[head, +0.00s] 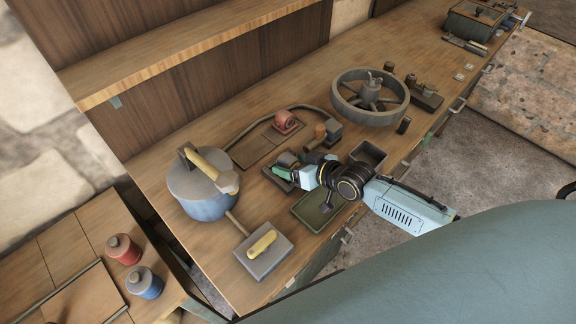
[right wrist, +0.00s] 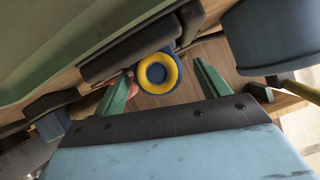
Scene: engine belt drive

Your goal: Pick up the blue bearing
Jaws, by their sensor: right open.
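The blue bearing (right wrist: 146,57) shows in the right wrist view as a blue housing around a yellow ring with a blue centre. It appears between the two green fingers of my right gripper (right wrist: 164,82), and I see no finger touching it. In the head view my right gripper (head: 283,171) is low over the bench, left of the green tray. There the bearing is not clearly visible, and my gripper may be covering it. My right gripper is open. My left gripper is in neither view.
A lidded blue pot (head: 207,205) stands left of my right gripper. A grey block with a yellow handle (head: 263,249), a green tray (head: 310,217) and a grey bin (head: 368,155) are nearby. A red bearing-like part (head: 285,122) and a large wheel (head: 343,100) are farther back.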

